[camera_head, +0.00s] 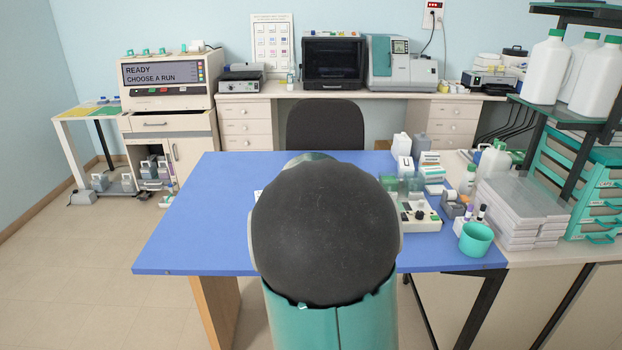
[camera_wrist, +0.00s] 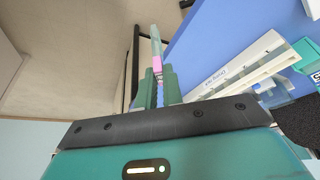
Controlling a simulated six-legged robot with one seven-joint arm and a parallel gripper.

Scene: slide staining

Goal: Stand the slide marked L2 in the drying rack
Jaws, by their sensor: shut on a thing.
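In the wrist view my gripper (camera_wrist: 158,80) has its green fingers shut on a glass slide (camera_wrist: 155,40). The slide has a pink band (camera_wrist: 156,63) by the fingertips, and its clear end points away from my gripper. I cannot read its mark. It appears just off the blue table's edge, against the floor in the picture. A long white slotted rack (camera_wrist: 245,68) with small lettering, apparently the drying rack, lies on the table right of the fingers, apart from the slide.
The blue table (camera_head: 200,215) is clear on its left. On its right stand bottles, small boxes, a white device (camera_head: 418,216) and a teal cup (camera_head: 476,239). Stacked trays (camera_head: 520,210) stand farther right. A dark chair (camera_head: 325,125) is behind the table.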

